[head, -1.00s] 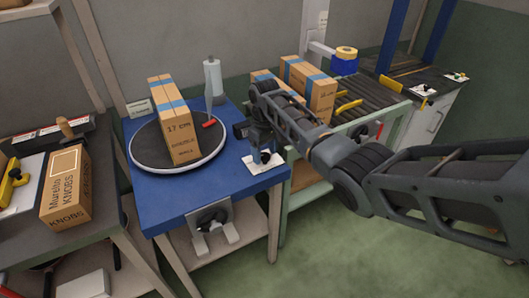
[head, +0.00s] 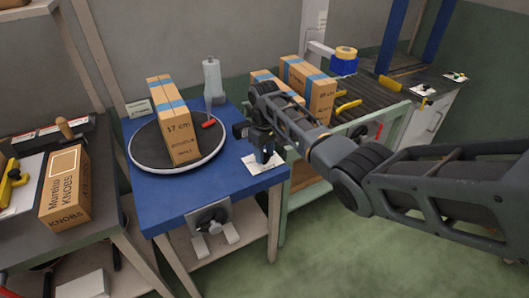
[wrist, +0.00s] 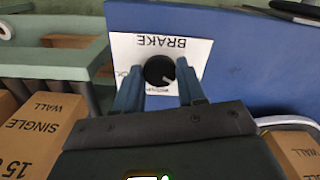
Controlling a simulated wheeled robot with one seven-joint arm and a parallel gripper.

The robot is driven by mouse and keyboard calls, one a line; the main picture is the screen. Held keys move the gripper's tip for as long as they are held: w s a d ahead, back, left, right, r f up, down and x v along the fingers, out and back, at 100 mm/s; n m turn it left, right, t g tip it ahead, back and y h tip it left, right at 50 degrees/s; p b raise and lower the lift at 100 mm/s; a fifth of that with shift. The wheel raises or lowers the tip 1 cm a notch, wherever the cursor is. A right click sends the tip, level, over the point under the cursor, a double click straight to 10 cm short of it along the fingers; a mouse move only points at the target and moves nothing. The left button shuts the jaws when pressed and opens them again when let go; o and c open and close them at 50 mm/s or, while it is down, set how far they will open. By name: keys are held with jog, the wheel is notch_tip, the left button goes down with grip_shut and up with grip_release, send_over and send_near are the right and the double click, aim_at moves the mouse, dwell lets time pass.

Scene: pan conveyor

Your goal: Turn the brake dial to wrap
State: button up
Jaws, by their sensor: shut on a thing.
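The brake dial (wrist: 159,70) is a round black knob with a pale pointer mark, on a white card (wrist: 188,51) that reads BRAKE, upside down in the wrist view. The pointer mark aims to the lower right there. Small lettering below the knob and at the card's left is partly hidden or too small to read. My gripper (wrist: 160,84) points down at the dial, one blue finger on each side, shut on it. In the head view my gripper (head: 265,157) stands over the card (head: 256,166) at the blue table's right side and hides the knob.
A round dark turntable (head: 146,153) on the blue table (head: 165,212) carries upright 17 cm cartons (head: 180,137). A roll on a post (head: 213,80) stands behind. More cartons (head: 318,95) stand right, by a roller conveyor (head: 370,95). A knobs box (head: 66,190) is at left.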

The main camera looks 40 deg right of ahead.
aim_at(265, 155)
jog(key=shift+m, duration=0.3)
jog(key=m+p, duration=0.2)
jog(key=m, duration=0.2)
jog(key=shift+r, duration=0.1)
jog(key=m+p, duration=0.1)
jog(key=m, duration=0.6)
dwell(0.4)
jog(key=o, duration=1.1)
jog(key=shift+c, duration=0.2)
jog(key=shift+r, duration=3.8)
